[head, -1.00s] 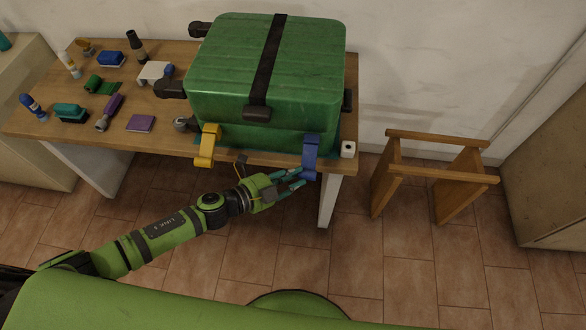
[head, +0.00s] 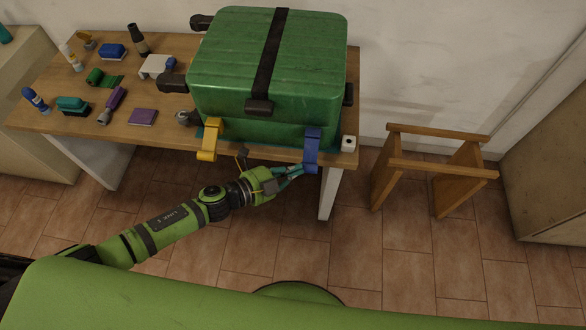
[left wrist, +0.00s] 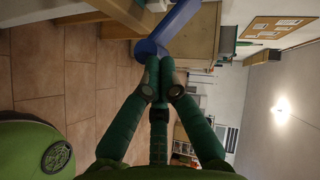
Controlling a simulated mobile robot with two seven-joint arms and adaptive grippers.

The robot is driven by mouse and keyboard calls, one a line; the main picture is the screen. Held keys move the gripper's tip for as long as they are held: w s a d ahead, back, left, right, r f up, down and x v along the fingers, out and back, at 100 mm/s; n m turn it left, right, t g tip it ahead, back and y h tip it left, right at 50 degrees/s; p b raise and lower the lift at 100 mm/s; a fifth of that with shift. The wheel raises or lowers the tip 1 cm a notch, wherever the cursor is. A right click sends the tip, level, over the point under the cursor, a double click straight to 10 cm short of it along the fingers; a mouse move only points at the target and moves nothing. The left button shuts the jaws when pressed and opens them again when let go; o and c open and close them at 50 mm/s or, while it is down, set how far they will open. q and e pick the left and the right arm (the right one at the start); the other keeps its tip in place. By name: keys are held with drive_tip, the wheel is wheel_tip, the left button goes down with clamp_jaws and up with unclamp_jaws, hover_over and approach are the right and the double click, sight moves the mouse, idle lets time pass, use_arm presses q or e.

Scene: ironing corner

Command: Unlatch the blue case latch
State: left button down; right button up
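The green case (head: 225,75) stands on the wooden table with its lid down. The blue latch (head: 312,148) hangs on the case's front right, its lower end sticking out past the table's front edge. My left gripper (head: 300,170) is at that lower end, its teal fingers drawn together. In the left wrist view the fingertips (left wrist: 160,62) meet at the end of the blue latch (left wrist: 172,27) and partly hide it. A yellow latch (head: 210,140) sits on the case's front left. My right gripper is not in view.
The wooden table (head: 165,138) holds a purple block (head: 143,117), a teal brush (head: 72,104) and other small items on its left. A wooden rack (head: 437,168) stands on the floor to the right.

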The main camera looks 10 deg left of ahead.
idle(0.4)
use_arm(q)
drive_tip(key=c, duration=1)
unclamp_jaws()
drive_tip(key=shift+s, duration=0.1)
drive_tip(key=v, duration=1.2)
drive_tip(key=o, duration=0.4)
drive_tip(key=shift+c, duration=0.2)
drive_tip(key=shift+w+a, duration=0.1)
drive_tip(key=shift+w, duration=0.1)
